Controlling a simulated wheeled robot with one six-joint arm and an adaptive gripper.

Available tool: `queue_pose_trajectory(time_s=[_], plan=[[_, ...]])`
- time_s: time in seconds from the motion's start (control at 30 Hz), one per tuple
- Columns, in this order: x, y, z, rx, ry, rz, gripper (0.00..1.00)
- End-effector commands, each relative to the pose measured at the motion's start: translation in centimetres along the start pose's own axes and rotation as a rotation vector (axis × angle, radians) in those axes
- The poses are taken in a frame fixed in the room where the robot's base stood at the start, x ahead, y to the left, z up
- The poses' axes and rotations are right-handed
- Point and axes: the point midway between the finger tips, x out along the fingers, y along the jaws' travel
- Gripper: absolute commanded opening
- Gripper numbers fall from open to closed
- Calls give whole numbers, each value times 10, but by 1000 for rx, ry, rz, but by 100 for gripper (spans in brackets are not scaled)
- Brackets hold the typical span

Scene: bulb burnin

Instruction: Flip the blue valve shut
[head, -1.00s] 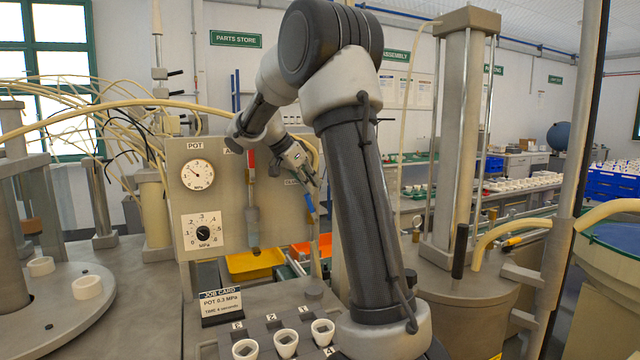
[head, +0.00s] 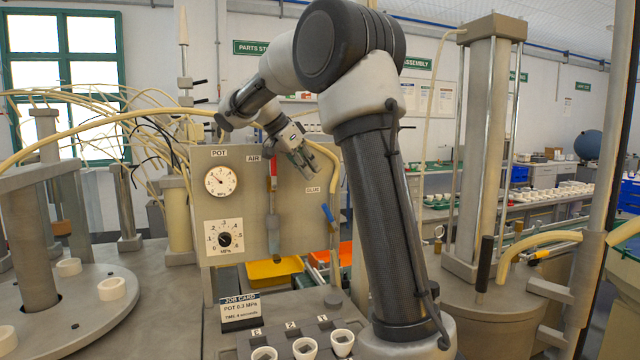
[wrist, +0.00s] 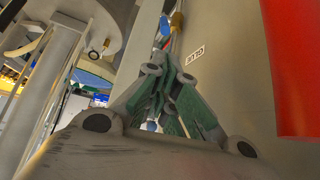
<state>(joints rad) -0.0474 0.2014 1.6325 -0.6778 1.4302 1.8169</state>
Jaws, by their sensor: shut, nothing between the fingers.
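The blue valve's handle (head: 327,212) shows in the head view at the right side of the grey panel, below the GLUE label (head: 313,190). It slants, with its lower end to the right. In the wrist view the blue handle (wrist: 165,25) shows beyond the fingers, beside a brass fitting (wrist: 177,20). My gripper (head: 310,175) is shut and empty, above and to the left of the handle, apart from it in the head view. Its green-padded fingers (wrist: 169,65) come together in the wrist view.
The panel (head: 290,222) carries a POT gauge (head: 220,181), a dial (head: 224,239) and a red handle (head: 273,168) under AIR. The red surface (wrist: 295,65) is close at the right in the wrist view. A thick cream hose (head: 333,165) curves beside my gripper. White cups (head: 304,348) stand in front.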

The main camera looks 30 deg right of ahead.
Motion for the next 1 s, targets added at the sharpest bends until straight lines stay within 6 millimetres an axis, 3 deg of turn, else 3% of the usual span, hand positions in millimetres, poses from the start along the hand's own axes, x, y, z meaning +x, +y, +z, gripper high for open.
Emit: queue_pose_trajectory(time_s=[0.2, 0.67, 0.83, 1.0], plan=[[-22, 0, 0, 0, 0, -1, 0], [-25, 5, 0, -22, -10, -4, 0], [-23, 44, 4, -199, -89, -48, 0], [-14, 114, 25, -524, -214, -170, 0]])
